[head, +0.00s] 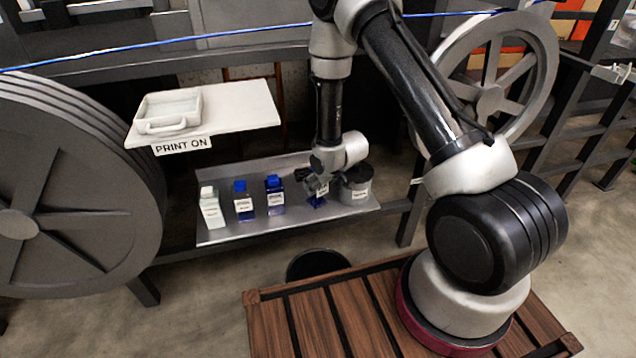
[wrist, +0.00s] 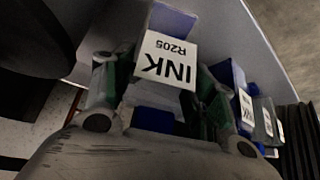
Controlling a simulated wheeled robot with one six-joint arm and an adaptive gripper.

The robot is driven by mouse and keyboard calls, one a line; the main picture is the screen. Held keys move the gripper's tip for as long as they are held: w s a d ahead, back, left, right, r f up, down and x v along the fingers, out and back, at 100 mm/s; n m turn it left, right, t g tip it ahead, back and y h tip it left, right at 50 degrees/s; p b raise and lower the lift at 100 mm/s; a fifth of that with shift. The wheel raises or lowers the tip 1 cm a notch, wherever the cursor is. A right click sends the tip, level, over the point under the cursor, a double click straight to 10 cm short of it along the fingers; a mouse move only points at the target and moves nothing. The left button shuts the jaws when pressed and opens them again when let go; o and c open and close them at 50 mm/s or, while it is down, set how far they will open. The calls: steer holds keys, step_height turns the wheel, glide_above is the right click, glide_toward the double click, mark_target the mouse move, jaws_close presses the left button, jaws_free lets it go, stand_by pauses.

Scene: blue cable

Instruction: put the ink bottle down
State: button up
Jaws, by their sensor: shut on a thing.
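The ink bottle (wrist: 172,22) is blue with a white label reading "INK R205", upside down in the wrist view. My gripper (wrist: 158,80) is shut on it, with one finger on each side. In the head view my gripper (head: 318,183) is over the right part of the grey metal shelf (head: 225,236). The bottle's blue body (head: 317,202) shows just below the fingers there, partly hidden by them. It is low over the shelf, and I cannot tell whether its base touches.
Left of my gripper stand a white bottle (head: 211,208), a blue bottle (head: 243,203) and a darker blue bottle (head: 275,197). A grey round container (head: 356,186) is close on the right. A white board (head: 245,108) with a tray (head: 170,108) sits above the shelf's left part.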

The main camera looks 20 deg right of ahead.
steer(key=o, duration=1)
steer(key=shift+f, duration=0.1)
steer(key=s+d+r+h, duration=0.1)
steer(key=s+d+r, duration=0.2)
steer(key=r, duration=0.5)
steer(key=s+d+r+m, duration=0.1)
steer(key=s+d+r, duration=0.1)
steer(key=r, duration=0.5)
steer(key=s+d+r+h, duration=0.1)
steer(key=s+d+r, duration=0.2)
steer(key=r, duration=0.5)
steer(key=s+d+r+m, duration=0.2)
steer(key=s+d+r, duration=0.3)
steer(key=s+r, duration=0.8)
steer(key=shift+m+g+h, duration=0.3)
steer(key=shift+m+g, duration=0.5)
steer(key=shift+g, duration=0.1)
steer(key=s+r, duration=0.2)
steer(key=s, duration=0.2)
steer(key=s+d+r, duration=0.1)
steer(key=s+r, duration=0.1)
steer(key=s, duration=0.2)
steer(key=s+r, duration=0.2)
steer(key=s, duration=0.3)
steer(key=shift+d+r, duration=0.1)
steer(key=shift+d, duration=0.1)
